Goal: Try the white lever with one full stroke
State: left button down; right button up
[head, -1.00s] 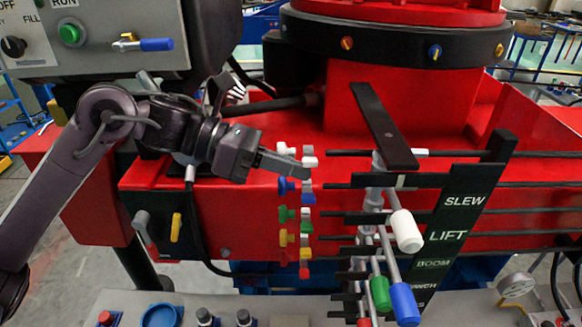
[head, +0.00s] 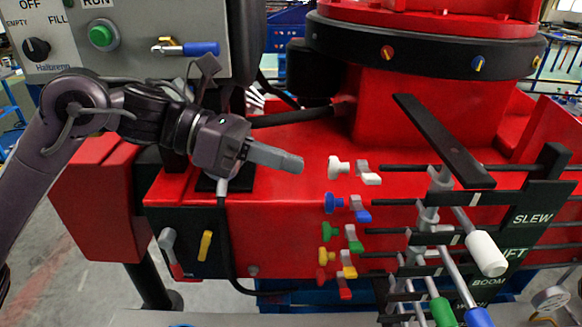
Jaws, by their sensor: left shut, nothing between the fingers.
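My left gripper (head: 298,164) is shut and empty, pointing right in front of the red housing. It is well to the left of the white lever and apart from it. A white knob (head: 339,167) and a white tab (head: 369,173) sit on the housing just right of my fingertips, with a small gap between. My right gripper is not in view.
Blue (head: 478,317) and green (head: 441,311) lever grips hang close below the white one. A black bar (head: 443,140) juts out above the levers. Columns of coloured knobs run down the red housing. A grey control box (head: 150,35) stands at upper left.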

aim_at(486, 256)
jog(key=k+j, duration=0.25)
jog(key=j, duration=0.15)
jog(key=k+j, duration=0.25)
jog(key=j, duration=0.2)
jog(key=k+j, duration=0.55)
jog(key=j, duration=0.3)
